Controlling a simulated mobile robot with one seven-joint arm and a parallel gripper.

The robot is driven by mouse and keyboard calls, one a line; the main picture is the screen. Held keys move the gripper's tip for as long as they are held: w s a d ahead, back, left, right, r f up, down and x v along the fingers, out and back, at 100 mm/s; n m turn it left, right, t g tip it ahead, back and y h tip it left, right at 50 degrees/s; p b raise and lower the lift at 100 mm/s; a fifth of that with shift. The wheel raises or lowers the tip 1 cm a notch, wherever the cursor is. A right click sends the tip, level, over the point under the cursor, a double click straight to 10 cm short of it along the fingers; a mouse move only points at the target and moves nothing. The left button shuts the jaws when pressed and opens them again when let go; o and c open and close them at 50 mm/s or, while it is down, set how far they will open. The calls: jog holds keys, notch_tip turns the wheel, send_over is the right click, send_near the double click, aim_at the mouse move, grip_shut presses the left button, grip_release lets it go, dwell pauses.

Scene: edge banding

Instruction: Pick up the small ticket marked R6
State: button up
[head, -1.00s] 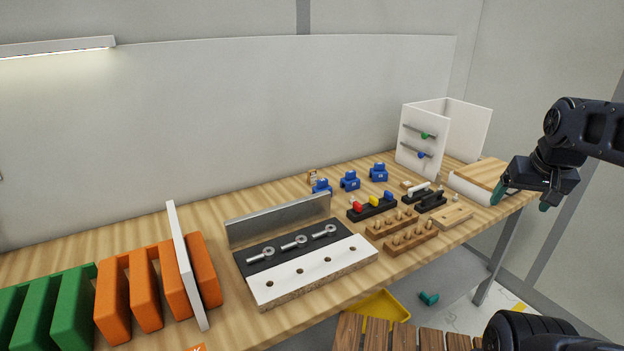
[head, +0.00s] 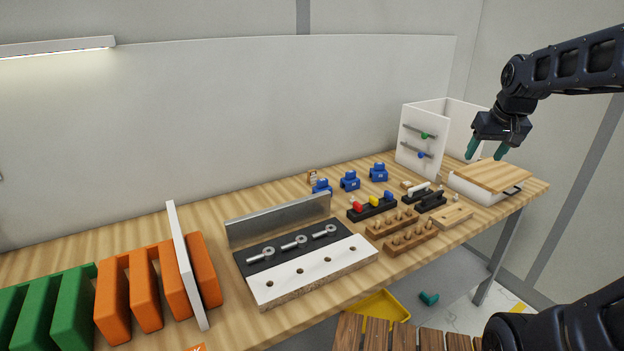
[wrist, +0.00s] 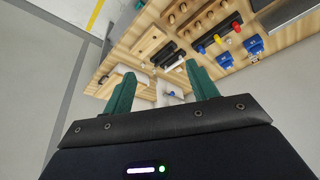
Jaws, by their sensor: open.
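I cannot make out a ticket marked R6 in either view. A small orange piece with a pale mark (head: 197,348) is cut off at the bottom edge of the head view; its marking cannot be read. My gripper (head: 487,152) is open and empty, its two teal fingers pointing down above the wooden-topped white box (head: 482,190) at the right end of the bench. In the wrist view my gripper (wrist: 158,72) has its fingers spread apart, with the bench beyond them.
The workbench (head: 110,232) carries green blocks (head: 40,308), orange blocks (head: 145,288), a drilled white strip (head: 315,270), blue clamps (head: 349,181), wooden peg racks (head: 411,237) and an open white cabinet (head: 422,140). A yellow tray (head: 383,306) and teal piece (head: 428,298) lie below.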

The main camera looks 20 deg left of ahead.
jog(key=w+a+n, duration=0.2)
jog(key=w+a, duration=0.7)
jog(key=w, duration=0.3)
jog(key=n+g+y, duration=0.2)
jog(key=n+y, duration=0.1)
jog(key=n, duration=0.3)
send_over(312, 171)
jog(key=s+d, duration=0.2)
notch_tip(312, 171, down, 24)
jog(key=x, duration=0.5)
jog(key=shift+w+d+x, duration=0.15)
jog(key=shift+w+x, duration=0.05)
jog(key=shift+x, duration=1.15)
jog(key=shift+w+d+x, duration=0.1)
jog(key=shift+w+x, duration=0.1)
jog(key=shift+x, duration=1.1)
jog(key=c, duration=1)
jog(key=shift+c, duration=0.2)
jog(key=shift+r, duration=0.15)
